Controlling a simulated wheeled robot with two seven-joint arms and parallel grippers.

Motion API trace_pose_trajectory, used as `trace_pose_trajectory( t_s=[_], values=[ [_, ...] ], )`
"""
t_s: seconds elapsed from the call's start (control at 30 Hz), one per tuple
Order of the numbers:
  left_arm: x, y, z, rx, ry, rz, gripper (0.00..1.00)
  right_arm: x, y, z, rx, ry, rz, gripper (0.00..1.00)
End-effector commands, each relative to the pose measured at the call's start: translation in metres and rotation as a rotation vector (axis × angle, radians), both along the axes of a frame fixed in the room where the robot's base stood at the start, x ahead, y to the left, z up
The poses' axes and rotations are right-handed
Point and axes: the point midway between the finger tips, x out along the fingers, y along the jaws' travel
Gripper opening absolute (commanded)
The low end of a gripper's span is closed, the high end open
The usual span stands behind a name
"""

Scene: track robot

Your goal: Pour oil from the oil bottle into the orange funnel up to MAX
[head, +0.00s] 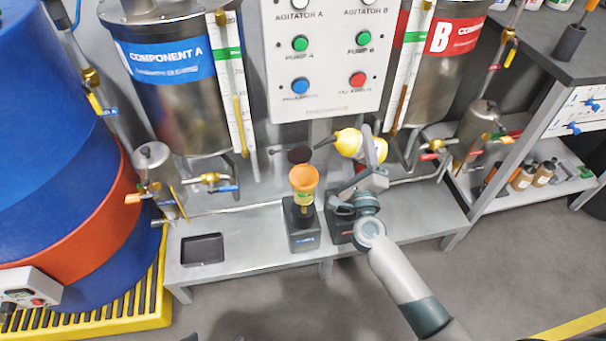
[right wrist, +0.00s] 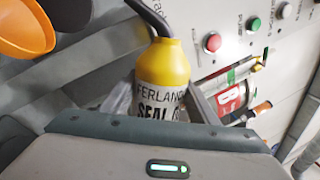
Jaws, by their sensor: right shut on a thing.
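The yellow oil bottle (head: 350,143) has a white label and a dark curved spout. It is tilted, with its spout pointing left, above and to the right of the orange funnel (head: 304,178). My right gripper (head: 374,152) is shut on the bottle. The bottle (right wrist: 165,65) also shows upright in the right wrist view, with the orange funnel (right wrist: 25,25) at the top left. The funnel sits on a small reservoir with a green band (head: 304,199), on a dark box (head: 303,238). I see no oil stream, and the MAX mark is too small to read. My left gripper is out of view.
A metal bench (head: 250,222) carries a black tray (head: 202,248). Behind stand the component A tank (head: 180,110), the button panel (head: 328,65) and the component B tank (head: 445,60). A blue and red drum (head: 60,190) stands at left. Pipes and valves flank the bench.

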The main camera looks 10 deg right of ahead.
Motion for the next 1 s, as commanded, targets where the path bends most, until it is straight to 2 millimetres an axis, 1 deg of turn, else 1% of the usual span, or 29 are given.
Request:
trace_pose_trajectory(
  t_s=[0.23, 0.3, 0.57, 0.8, 1.0],
  values=[
    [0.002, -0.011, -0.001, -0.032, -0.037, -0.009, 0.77, 0.0, -0.001, -0.005, -0.055, -0.003, -0.001, 0.17],
    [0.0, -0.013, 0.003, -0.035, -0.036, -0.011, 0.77, 0.0, 0.0, -0.002, -0.067, -0.003, -0.001, 0.17],
    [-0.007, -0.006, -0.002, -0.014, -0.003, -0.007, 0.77, 0.0, 0.0, -0.003, -0.108, -0.002, 0.0, 0.17],
    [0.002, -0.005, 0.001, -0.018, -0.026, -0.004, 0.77, 0.0, 0.0, -0.003, -0.079, -0.003, -0.001, 0.17],
    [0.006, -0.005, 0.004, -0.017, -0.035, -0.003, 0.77, 0.0, 0.0, -0.003, -0.094, -0.003, -0.001, 0.17]
  ],
)
